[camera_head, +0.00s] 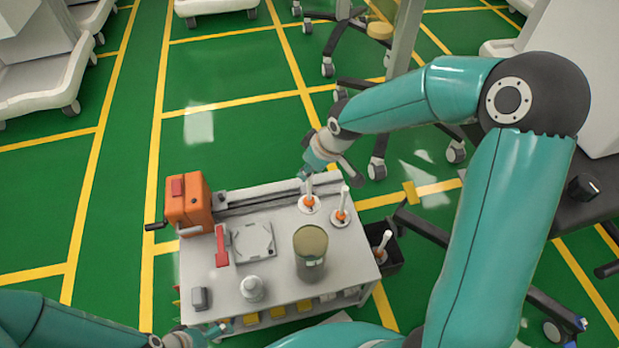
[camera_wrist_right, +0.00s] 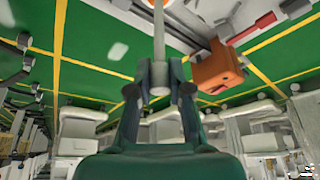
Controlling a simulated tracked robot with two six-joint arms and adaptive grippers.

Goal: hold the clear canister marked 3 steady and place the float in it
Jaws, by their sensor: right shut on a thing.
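The clear canister (camera_head: 310,262) stands upright on the cart top, right of the middle; a small pale label shows on its side, but its number is too small to read. My right gripper (camera_head: 305,174) is shut on the upper end of a white-stemmed float (camera_head: 309,203) with an orange collar and white disc, behind the canister. In the right wrist view the stem (camera_wrist_right: 158,45) runs between the fingers (camera_wrist_right: 160,88). I cannot tell whether the disc touches the cart top. My left gripper (camera_head: 218,328) is low at the cart's front edge, apart from the canister; its jaws are too small to judge.
A second float (camera_head: 342,216) stands close to the right; another (camera_head: 382,244) is in a black side bin (camera_head: 393,264).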

